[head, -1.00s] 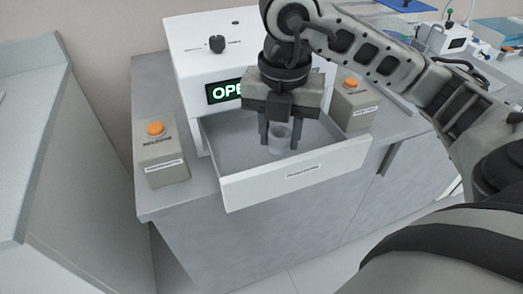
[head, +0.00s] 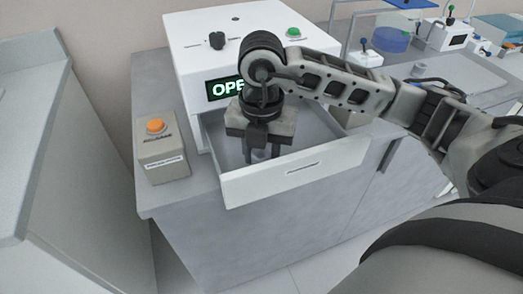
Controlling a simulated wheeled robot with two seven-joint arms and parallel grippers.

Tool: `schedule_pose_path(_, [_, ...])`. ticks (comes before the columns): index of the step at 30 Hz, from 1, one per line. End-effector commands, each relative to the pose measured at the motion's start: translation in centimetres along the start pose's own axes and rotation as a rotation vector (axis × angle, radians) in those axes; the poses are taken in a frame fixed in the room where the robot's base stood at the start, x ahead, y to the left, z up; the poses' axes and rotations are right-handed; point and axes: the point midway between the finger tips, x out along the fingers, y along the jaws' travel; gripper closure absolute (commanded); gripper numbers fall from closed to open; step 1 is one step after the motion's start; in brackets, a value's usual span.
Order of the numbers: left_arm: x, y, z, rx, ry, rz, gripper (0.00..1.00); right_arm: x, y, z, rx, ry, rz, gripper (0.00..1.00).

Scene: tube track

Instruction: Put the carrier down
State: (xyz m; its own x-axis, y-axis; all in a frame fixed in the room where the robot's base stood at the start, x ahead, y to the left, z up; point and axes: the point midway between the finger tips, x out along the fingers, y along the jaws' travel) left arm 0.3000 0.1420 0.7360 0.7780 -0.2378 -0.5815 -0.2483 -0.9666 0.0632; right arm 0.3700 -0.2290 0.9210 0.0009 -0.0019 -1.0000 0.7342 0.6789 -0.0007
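The carrier, a small clear cup-like piece (head: 261,154), is between the two fingers of my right gripper (head: 261,156). The fingers sit close on both sides of it, and the gripper appears shut on it. The gripper points straight down into the open drawer (head: 315,169) of the white machine (head: 190,50). The drawer's front wall hides the lower end of the carrier, so I cannot tell whether it touches the drawer floor. My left gripper is not in view.
The machine's display (head: 226,88) shows part of the word OPEN. A box with an orange button (head: 156,126) stands left of the drawer. A green button (head: 293,32) and black knob (head: 217,40) sit on the machine. A blue container (head: 391,39) stands at the back right.

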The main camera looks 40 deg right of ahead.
Motion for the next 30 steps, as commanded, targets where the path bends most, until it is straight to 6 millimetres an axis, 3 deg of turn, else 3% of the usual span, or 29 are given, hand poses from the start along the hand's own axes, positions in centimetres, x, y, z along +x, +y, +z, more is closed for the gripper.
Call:
schedule_pose_path(1, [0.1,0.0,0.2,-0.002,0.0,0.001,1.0,0.2,0.0,0.0,0.0,0.0,0.0,0.62])
schedule_pose_path(3, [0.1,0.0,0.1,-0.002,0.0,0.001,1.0,0.1,0.0,0.0,0.0,0.0,0.0,0.43])
schedule_pose_path(11, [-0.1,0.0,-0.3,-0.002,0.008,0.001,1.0,0.0,0.0,0.0,0.0,0.0,0.0,0.43])
schedule_pose_path(16, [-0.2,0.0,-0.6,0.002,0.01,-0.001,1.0,-1.1,0.1,0.0,0.0,-0.002,0.003,0.43])
schedule_pose_path(30, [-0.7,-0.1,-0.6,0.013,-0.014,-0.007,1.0,-10.7,0.0,0.1,0.002,-0.005,0.003,0.43])
